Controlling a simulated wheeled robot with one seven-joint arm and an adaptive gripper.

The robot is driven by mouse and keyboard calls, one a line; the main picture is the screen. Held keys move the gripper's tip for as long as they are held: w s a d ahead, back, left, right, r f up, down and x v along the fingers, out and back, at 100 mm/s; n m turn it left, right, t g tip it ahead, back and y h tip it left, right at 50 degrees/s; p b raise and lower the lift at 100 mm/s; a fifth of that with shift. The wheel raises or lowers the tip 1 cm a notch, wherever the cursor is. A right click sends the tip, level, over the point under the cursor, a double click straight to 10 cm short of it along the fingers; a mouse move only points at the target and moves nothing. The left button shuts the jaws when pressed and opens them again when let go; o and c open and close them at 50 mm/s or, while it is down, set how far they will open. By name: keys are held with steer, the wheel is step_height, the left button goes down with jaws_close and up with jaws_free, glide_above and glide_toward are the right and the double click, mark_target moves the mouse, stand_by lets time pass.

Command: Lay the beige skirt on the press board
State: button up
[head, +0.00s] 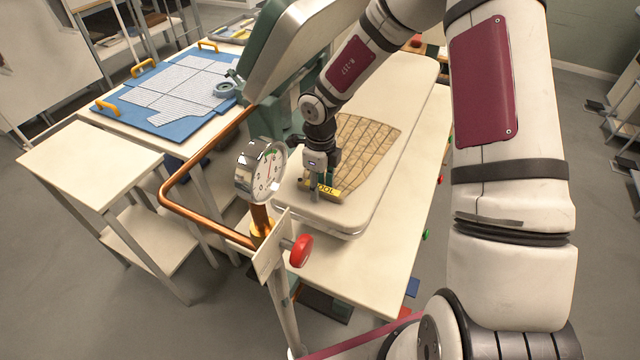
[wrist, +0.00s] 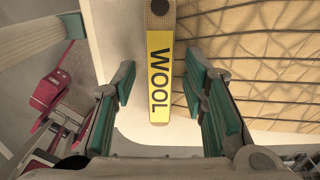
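The beige skirt (head: 367,152), with a dark line pattern, lies spread on the cream press board (head: 400,92). It also fills the right of the wrist view (wrist: 265,60). A yellow bar marked WOOL (wrist: 159,75) lies along the skirt's near-left edge; it also shows in the head view (head: 326,191). My gripper (head: 320,188) is low over the near-left end of the board. In the wrist view its green-padded fingers (wrist: 160,72) stand apart on either side of the bar, with gaps on both sides. Part of the skirt is hidden behind my gripper.
The raised upper press plate (head: 300,42) stands behind the board. A dial gauge (head: 259,171), a copper rail (head: 205,232) and a red knob (head: 301,250) stand close to the left and front. A blue mat (head: 143,83) with grey fabric lies on the left table. The board's near end is bare.

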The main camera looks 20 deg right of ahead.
steer(key=shift+r, duration=0.1)
step_height(320, 180, up, 12)
stand_by(0.5)
